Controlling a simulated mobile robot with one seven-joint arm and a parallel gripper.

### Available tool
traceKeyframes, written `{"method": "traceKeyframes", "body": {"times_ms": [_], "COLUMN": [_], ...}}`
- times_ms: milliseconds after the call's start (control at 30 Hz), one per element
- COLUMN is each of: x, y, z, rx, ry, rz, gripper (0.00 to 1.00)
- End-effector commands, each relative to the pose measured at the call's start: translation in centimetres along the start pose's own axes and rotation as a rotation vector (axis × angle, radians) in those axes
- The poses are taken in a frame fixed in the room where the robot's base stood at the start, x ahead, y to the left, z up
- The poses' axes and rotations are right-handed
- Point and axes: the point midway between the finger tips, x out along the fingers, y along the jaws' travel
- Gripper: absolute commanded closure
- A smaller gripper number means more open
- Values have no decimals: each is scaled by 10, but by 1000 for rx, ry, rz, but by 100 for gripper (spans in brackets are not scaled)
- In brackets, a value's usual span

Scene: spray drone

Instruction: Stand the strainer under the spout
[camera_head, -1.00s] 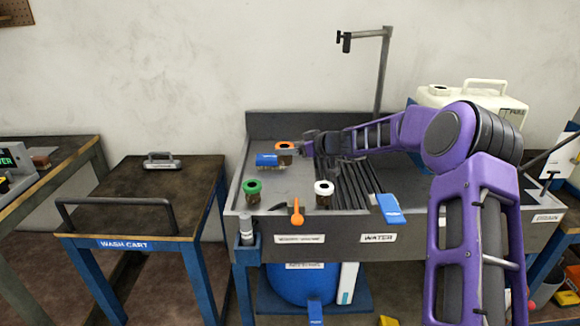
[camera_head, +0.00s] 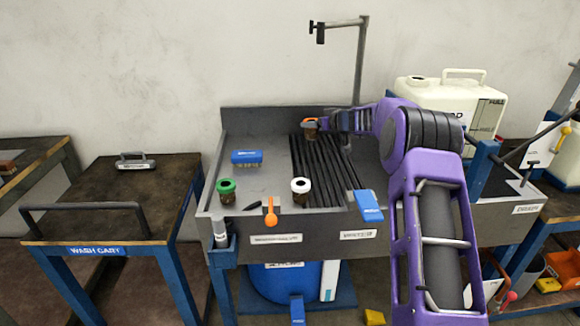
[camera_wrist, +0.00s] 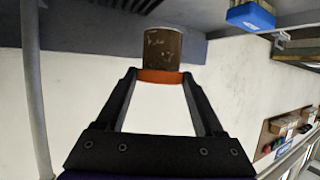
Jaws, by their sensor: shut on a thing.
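My gripper (camera_head: 320,123) is shut on the orange-rimmed strainer (camera_head: 311,128), at the back of the grey sink bench near the ribbed black rack. In the wrist view the strainer's brown mesh body (camera_wrist: 162,48) stands out past the fingertips, with its orange rim between them. Whether it touches the surface is unclear. The spout (camera_head: 318,32) hangs from a tall bent post (camera_head: 360,70), high above the strainer in the picture. A green-rimmed strainer (camera_head: 227,192) and a white-rimmed strainer (camera_head: 301,193) stand near the bench's front.
A blue brush (camera_head: 247,157) lies on the bench's left part. An orange scoop (camera_head: 270,214) and a blue tag (camera_head: 368,206) are at the front edge. A white jug (camera_head: 450,105) stands behind my arm. The wash cart (camera_head: 120,200) is to the left.

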Motion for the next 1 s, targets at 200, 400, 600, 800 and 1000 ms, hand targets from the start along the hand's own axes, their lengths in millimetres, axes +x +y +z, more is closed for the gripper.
{"method": "traceKeyframes", "body": {"times_ms": [200, 400, 600, 800, 1000], "x": [11, 24, 32, 41, 42], "y": [17, 17, 17, 17, 17], "z": [25, 57, 75, 97, 98], "rx": [11, 11, 11, 10, 9], "ry": [0, 0, 0, 1, 2], "rz": [39, 40, 40, 40, 40], "gripper": [93, 93, 93, 93, 93]}}
